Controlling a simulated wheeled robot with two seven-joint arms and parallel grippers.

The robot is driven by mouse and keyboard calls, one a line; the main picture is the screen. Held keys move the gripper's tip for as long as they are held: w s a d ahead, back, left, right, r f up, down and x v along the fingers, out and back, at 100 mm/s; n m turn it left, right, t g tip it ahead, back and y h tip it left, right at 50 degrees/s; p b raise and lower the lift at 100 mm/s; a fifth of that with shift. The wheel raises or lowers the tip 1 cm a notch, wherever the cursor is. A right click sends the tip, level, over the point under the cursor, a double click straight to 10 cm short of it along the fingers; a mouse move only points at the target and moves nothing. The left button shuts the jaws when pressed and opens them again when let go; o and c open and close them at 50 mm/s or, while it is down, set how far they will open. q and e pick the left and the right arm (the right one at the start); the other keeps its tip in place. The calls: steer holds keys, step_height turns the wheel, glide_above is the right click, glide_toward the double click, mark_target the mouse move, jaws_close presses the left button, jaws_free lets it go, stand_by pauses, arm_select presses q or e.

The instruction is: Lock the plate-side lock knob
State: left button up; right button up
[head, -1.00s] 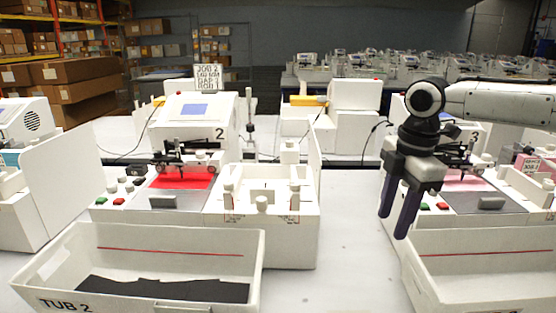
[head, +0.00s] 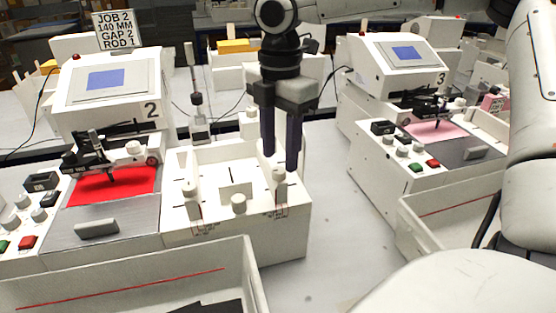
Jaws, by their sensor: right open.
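The white fixture box (head: 285,240) beside plotter 2 (head: 112,95) has several round white knobs on it. One knob (head: 279,173) stands on a post at its right side, one knob (head: 238,204) is at the front middle, and one knob (head: 190,190) is at the left. No readable label shows which is the plate-side lock knob. My right gripper (head: 280,163) is open, pointing down, with its dark fingers over the right-side knob. The fingertips overlap the knob's area in the picture; I cannot tell whether they touch it. My left gripper is not in view.
Plotter 3 (head: 395,60) stands to the right, past a strip of clear white table (head: 335,200). A white tub (head: 235,270) is in front at the left, another tub (head: 440,215) at the right. A job sign (head: 115,30) stands behind plotter 2.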

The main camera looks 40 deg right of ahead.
mark_target(279, 170)
steer(key=shift+w+f, duration=0.1)
steer(key=shift+f, duration=1.5)
steer(key=shift+c, duration=0.5)
jaws_close()
